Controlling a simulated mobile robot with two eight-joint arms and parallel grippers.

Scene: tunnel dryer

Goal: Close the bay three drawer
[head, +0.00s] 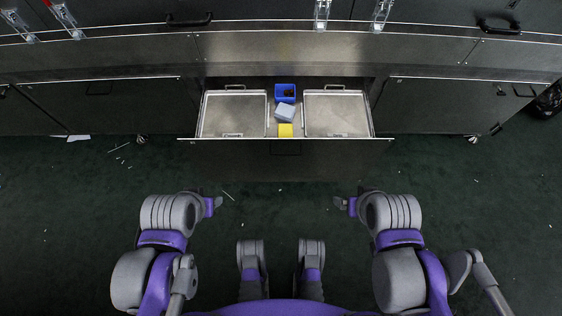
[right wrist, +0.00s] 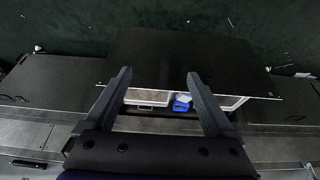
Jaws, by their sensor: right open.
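The drawer (head: 230,156) stands pulled out from the dark cabinet in the middle of the head view. Its dark handle (head: 285,148) is on the front panel. Inside are two metal trays (head: 232,115), a blue bin (head: 285,92), a light grey block (head: 284,112) and a yellow block (head: 285,130). The drawer front also shows in the right wrist view (right wrist: 185,62). My left gripper (head: 217,201) is in front of the drawer, low and apart from it; its jaw gap is hard to see. My right gripper (head: 341,203) is open, empty and apart from the drawer.
Closed cabinet fronts (head: 100,103) flank the drawer on both sides, with a long metal ledge (head: 330,47) above. A dark bin (head: 549,99) stands at the far right.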

